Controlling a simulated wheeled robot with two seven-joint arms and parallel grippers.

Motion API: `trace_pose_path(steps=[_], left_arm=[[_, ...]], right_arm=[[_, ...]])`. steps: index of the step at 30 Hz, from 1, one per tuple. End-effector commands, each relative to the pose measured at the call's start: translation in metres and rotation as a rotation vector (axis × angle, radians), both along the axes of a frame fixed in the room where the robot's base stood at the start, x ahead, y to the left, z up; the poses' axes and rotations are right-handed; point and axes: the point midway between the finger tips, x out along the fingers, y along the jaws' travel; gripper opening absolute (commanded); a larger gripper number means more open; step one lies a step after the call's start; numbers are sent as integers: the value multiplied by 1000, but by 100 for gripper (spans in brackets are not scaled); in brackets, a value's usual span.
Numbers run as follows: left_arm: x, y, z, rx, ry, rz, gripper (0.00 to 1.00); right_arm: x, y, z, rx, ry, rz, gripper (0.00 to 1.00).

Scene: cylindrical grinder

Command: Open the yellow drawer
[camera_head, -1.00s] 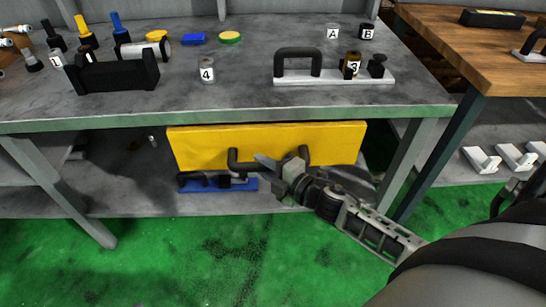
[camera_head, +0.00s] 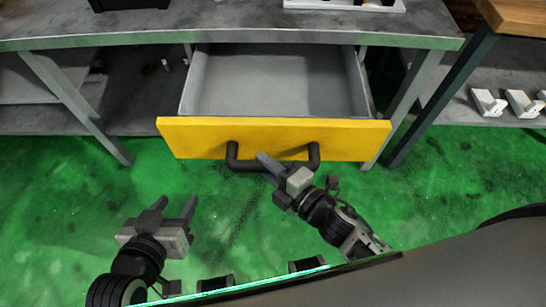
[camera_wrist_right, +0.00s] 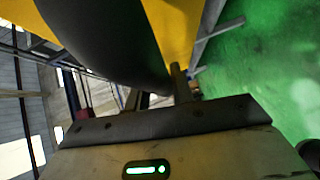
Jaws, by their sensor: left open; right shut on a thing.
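The yellow drawer (camera_head: 200,138) is pulled out from under the grey workbench, and its empty grey inside (camera_head: 275,80) shows. Its dark U-shaped handle (camera_head: 233,158) is on the front panel. My right gripper (camera_head: 272,168) is shut on the handle near its middle. In the right wrist view the dark handle (camera_wrist_right: 105,40) passes close in front of the gripper, with the yellow front (camera_wrist_right: 175,30) behind it. My left gripper (camera_head: 178,210) is open and empty, over the green floor to the lower left of the drawer.
The grey workbench (camera_head: 130,35) stands above the drawer, its legs on either side. A wooden table (camera_head: 525,15) is at the upper right, with white brackets (camera_head: 488,103) on a shelf below. The green floor (camera_head: 60,200) is clear in front.

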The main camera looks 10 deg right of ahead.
Motion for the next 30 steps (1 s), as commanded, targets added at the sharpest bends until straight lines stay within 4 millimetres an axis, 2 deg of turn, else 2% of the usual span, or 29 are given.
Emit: trace_pose_path(steps=[12, 13, 15, 25, 30], left_arm=[[2, 0, 2, 0, -6, 1, 48], [2, 0, 2, 1, -6, 1, 48], [2, 0, 2, 1, -6, 1, 48], [3, 0, 3, 0, -7, 1, 48], [3, 0, 11, -2, -9, 2, 48]], right_arm=[[0, 0, 1, -1, -3, 0, 0], [0, 0, 1, -1, -3, -1, 29], [0, 0, 1, -1, -3, -1, 45], [-1, -1, 1, 0, -1, 1, 45], [-7, -8, 5, -2, 0, 12, 45]])
